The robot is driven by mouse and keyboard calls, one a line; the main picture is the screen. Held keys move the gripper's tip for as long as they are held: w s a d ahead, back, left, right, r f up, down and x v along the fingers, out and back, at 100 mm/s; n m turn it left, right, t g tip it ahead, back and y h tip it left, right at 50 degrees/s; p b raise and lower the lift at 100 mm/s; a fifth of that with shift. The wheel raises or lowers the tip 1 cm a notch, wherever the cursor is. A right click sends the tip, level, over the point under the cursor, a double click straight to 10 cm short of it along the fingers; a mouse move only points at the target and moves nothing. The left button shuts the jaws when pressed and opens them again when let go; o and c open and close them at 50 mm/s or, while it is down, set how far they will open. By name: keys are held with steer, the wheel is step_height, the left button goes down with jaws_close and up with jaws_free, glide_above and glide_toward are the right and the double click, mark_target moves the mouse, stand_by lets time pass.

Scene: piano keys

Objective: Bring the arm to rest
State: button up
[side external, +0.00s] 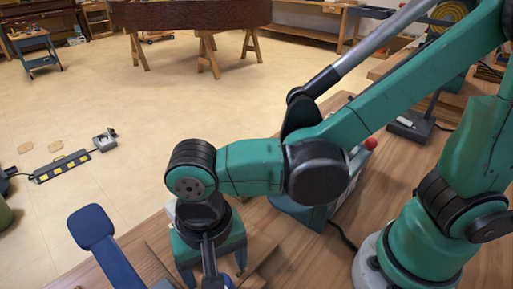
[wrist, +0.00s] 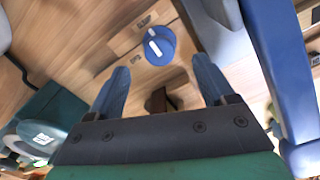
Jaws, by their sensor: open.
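My gripper (side external: 213,270) is low in the side external view, pointing down above the wooden bench (side external: 325,255). Its blue fingers are spread on either side of a dark rod-like part. In the wrist view my gripper (wrist: 160,85) is open, with the two blue fingers well apart and nothing held between them. A blue round knob with a white mark (wrist: 160,46) lies beyond the fingertips on a wooden surface. Whether the fingertips touch anything below is not clear. My arm is bent, with its forearm reaching left across the bench.
A blue padded bar (side external: 95,228) stands left of my gripper; a long blue piece (wrist: 275,65) shows close on the right in the wrist view. A teal box with a red button (side external: 370,143) is partly behind my arm. Open floor (side external: 140,120) lies beyond the bench.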

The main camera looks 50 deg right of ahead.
steer(key=shift+r, duration=0.8)
steer(key=w+d+r+n+t, duration=0.2)
steer(key=w+d+t, duration=0.1)
steer(key=d, duration=0.7)
steer(key=w+d+r+n+t, duration=0.2)
steer(key=w+d+r+t, duration=0.1)
steer(key=d, duration=0.7)
steer(key=shift+n+t, duration=0.3)
steer(key=shift+t, duration=0.3)
